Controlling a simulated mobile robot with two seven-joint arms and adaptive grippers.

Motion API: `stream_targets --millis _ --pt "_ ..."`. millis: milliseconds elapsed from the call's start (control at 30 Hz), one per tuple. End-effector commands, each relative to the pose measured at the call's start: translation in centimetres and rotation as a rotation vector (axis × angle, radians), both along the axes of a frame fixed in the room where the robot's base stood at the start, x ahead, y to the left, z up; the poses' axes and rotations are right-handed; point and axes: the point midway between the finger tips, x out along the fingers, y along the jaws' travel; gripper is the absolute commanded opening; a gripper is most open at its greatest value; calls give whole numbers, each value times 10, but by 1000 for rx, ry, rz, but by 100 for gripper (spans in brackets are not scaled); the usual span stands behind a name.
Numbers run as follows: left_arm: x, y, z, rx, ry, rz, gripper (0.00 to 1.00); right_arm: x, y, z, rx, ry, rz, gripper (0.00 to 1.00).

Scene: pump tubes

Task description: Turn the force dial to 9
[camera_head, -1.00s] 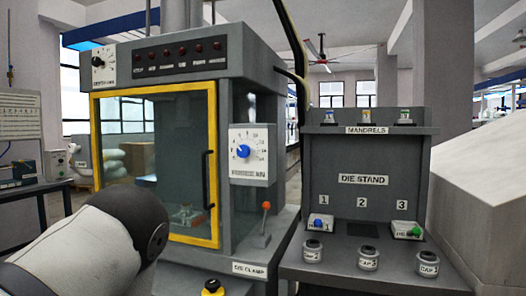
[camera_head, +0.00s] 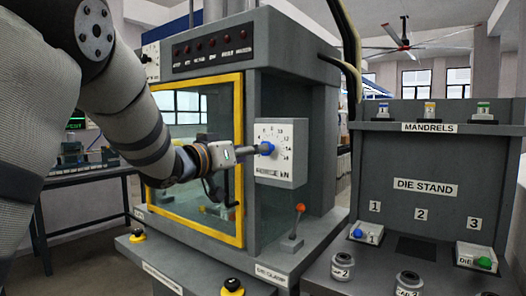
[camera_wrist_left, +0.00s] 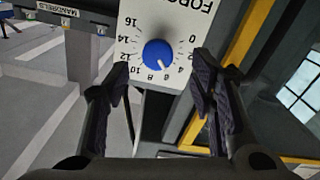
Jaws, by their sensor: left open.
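The force dial is a blue round knob (camera_wrist_left: 158,54) on a white panel (camera_wrist_left: 135,14), seen upside down in the left wrist view with numbers from 0 to 16. Its white pointer mark seems to point near 6. In the head view the blue knob (camera_head: 267,148) shows on the white panel (camera_head: 290,172) on the machine's side. My left gripper (camera_wrist_left: 160,78) is open, with its fingers at either side below the knob in the wrist picture. In the head view the gripper (camera_head: 247,152) is close to the knob; contact is unclear. My right gripper is not in view.
The yellow-framed door (camera_head: 240,205) is beside my left arm. A lever with an orange knob (camera_head: 299,208) stands below the dial panel. The die stand (camera_head: 425,187) is at the right, with mandrels on top and several small items on its ledge. Room is free between panel and stand.

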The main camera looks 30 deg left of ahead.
Motion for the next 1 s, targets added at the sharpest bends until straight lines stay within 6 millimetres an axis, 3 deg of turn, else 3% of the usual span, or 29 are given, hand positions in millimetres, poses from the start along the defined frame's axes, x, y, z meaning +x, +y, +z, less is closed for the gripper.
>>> stream_targets --millis 100,200,567,767,1000 --pt "26 -3 -1 3 1 -2 50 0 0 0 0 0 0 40" --pt "41 -4 -1 2 2 -1 50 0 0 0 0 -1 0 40" --pt "50 -5 0 0 0 -1 50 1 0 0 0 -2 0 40" --pt "49 -5 0 0 0 -1 5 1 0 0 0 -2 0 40" --pt "49 -5 0 9 -1 -1 3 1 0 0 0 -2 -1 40"
